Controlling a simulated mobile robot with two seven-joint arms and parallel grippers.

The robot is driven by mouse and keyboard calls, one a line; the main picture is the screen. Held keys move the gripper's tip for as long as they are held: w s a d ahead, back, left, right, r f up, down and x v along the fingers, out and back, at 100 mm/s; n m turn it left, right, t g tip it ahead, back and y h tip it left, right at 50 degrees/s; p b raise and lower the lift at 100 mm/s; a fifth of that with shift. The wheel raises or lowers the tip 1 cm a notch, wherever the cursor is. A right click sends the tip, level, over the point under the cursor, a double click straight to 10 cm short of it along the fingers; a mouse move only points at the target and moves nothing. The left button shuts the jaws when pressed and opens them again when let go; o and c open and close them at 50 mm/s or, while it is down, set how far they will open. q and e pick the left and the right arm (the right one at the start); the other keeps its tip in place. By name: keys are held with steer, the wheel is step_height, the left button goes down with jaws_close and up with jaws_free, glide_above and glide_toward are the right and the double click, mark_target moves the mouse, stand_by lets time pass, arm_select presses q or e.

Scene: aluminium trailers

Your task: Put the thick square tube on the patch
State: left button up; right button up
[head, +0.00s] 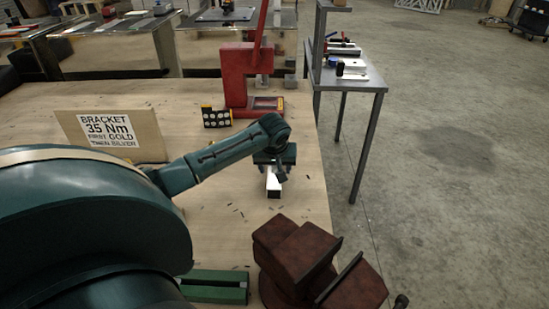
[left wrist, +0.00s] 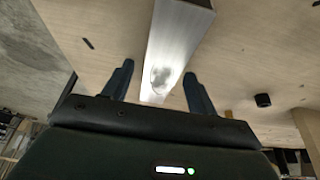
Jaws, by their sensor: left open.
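The thick square tube (head: 273,188) is a pale metal bar lying on the wooden bench, with its near end showing below my left gripper (head: 275,162). In the left wrist view the tube (left wrist: 178,35) runs between the two dark fingers of my left gripper (left wrist: 158,70). The fingers are apart, with a gap visible on each side of the tube. The arm and gripper hide the tube's far part in the head view. I cannot make out a patch in either view. My right gripper is not in view.
A red-brown vice (head: 290,255) stands at the bench's near right corner. A red press (head: 238,82) stands at the back, near a black block with pale discs (head: 216,118). A sign board (head: 110,133) stands behind my left arm. A green bar (head: 215,287) lies at the front.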

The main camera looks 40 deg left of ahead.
arm_select(q)
steer(key=v, duration=1)
steer(key=shift+s+r, duration=0.2)
steer(key=shift+r, duration=0.15)
steer(key=shift+d, duration=0.1)
